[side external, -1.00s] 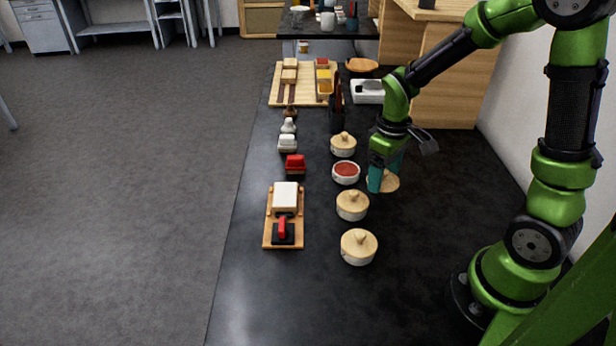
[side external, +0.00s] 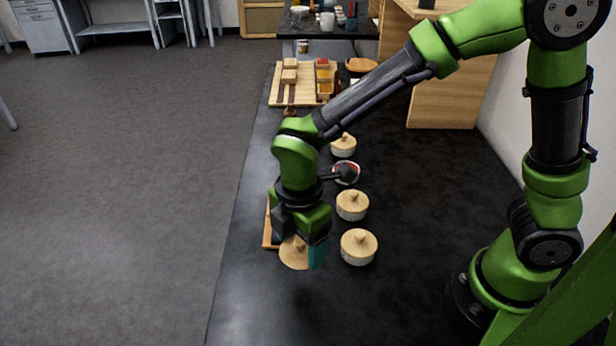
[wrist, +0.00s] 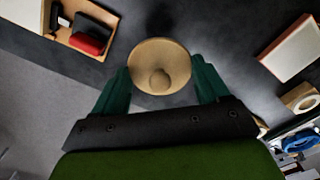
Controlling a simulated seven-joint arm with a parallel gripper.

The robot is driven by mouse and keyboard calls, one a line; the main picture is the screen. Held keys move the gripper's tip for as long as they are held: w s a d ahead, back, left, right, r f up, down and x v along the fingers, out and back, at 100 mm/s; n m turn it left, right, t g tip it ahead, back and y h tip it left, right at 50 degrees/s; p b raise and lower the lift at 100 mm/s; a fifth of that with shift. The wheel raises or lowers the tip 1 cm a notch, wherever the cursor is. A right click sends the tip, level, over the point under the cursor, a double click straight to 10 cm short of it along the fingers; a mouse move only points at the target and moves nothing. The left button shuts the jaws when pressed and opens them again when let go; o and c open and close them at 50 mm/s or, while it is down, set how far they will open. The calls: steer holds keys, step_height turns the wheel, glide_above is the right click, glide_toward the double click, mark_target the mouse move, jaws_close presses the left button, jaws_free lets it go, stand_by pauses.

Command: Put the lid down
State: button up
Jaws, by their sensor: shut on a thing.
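My gripper (side external: 312,256) is shut on a round tan wooden lid (side external: 293,254) with a knob. In the wrist view the lid (wrist: 160,54) sits between the two teal fingers of my gripper (wrist: 160,82), its knob showing between them. In the side view the lid is at the near end of the wooden board, left of the nearest lidded pot. Whether it touches the counter I cannot tell. The open pot (side external: 350,165) with red contents is partly hidden by my arm.
Lidded pots (side external: 359,249), (side external: 352,206) and (side external: 343,146) stand in a row on the dark counter (side external: 420,230). The wrist view shows a red block (wrist: 88,35) in a wooden tray. Counter nearer the camera is clear.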

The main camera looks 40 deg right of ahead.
mark_target(298, 255)
steer(key=f, duration=0.2)
steer(key=a+f, duration=0.1)
steer(key=shift+s+f+n, duration=0.15)
steer(key=shift+s+n, duration=0.1)
steer(key=shift+n, duration=0.05)
steer(key=shift+f, duration=2.35)
steer(key=shift+f, duration=0.1)
steer(key=o, duration=1)
steer(key=shift+w, duration=0.1)
step_height(298, 255, up, 12)
steer(key=shift+d+r, duration=0.1)
steer(key=s+d+r+m+t, duration=0.2)
steer(key=d+r+m, duration=0.2)
steer(key=m, duration=0.3)
steer(key=s+d+r+m+t+y, duration=0.1)
steer(key=s+d+r+m+t, duration=0.1)
steer(key=d+r+m, duration=0.2)
steer(key=s+d+r+m+t+y, duration=0.1)
steer(key=s+d+r+m+t, duration=0.1)
steer(key=d+m, duration=0.7)
steer(key=shift+d+r+m+t, duration=0.25)
steer(key=shift+r+m+t, duration=0.35)
steer(key=shift+r+m, duration=0.45)
steer(key=shift+w, duration=0.1)
